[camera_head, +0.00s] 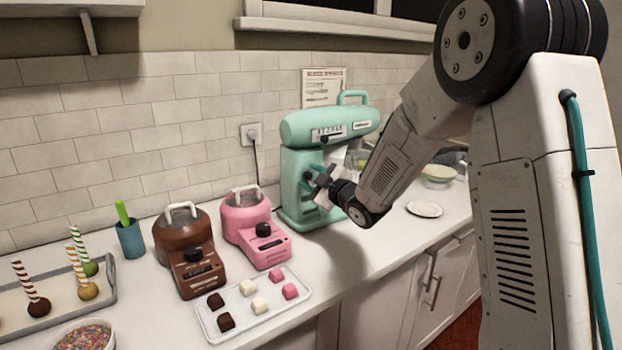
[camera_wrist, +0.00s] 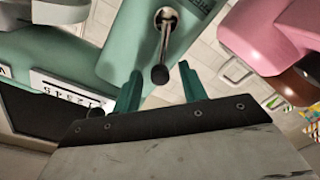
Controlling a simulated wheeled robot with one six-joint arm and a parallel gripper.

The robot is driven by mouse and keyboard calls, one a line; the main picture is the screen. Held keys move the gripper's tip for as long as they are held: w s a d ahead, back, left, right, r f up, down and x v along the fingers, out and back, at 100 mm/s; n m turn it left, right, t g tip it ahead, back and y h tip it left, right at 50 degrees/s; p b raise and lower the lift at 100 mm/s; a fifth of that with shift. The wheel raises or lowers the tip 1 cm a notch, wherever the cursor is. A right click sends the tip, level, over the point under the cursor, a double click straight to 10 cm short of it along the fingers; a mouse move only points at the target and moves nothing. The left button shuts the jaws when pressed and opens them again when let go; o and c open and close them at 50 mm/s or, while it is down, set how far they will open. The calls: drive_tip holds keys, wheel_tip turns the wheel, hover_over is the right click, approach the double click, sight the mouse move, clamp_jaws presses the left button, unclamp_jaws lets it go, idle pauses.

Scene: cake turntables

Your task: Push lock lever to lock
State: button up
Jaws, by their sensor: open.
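The lock lever (camera_wrist: 165,40) is a thin metal rod with a black knob, coming out of a round socket in the teal column of the stand mixer (camera_head: 325,127). In the wrist view it lies in line with the gap between the two teal fingers of my gripper (camera_wrist: 160,70). The fingers are open, one on each side of the knob; I cannot tell whether either touches it. In the head view my gripper (camera_head: 321,181) is at the front of the mixer's column and mostly hides the lever.
A speed slider (camera_head: 325,138) sits on the mixer head. A pink melting pot (camera_head: 262,247) and a brown one (camera_head: 190,262) stand to the left. A tray of sweets (camera_head: 233,328) lies in front. A plate (camera_head: 424,209) and a bowl (camera_head: 438,177) are to the right.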

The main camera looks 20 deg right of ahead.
drive_tip(key=shift+w, duration=0.15)
clamp_jaws()
drive_tip(key=shift+m, duration=0.3)
drive_tip(key=shift+w+d+f+m, duration=0.1)
drive_tip(key=shift+w+d+m, duration=0.15)
drive_tip(key=shift+d+m, duration=0.95)
drive_tip(key=shift+w+d+r+m, duration=0.1)
drive_tip(key=shift+w+d+m, duration=0.15)
drive_tip(key=shift+m, duration=1.75)
drive_tip(key=shift+w+d+f+m, duration=0.15)
drive_tip(key=shift+d+m, duration=0.6)
drive_tip(key=shift+m, duration=0.85)
unclamp_jaws()
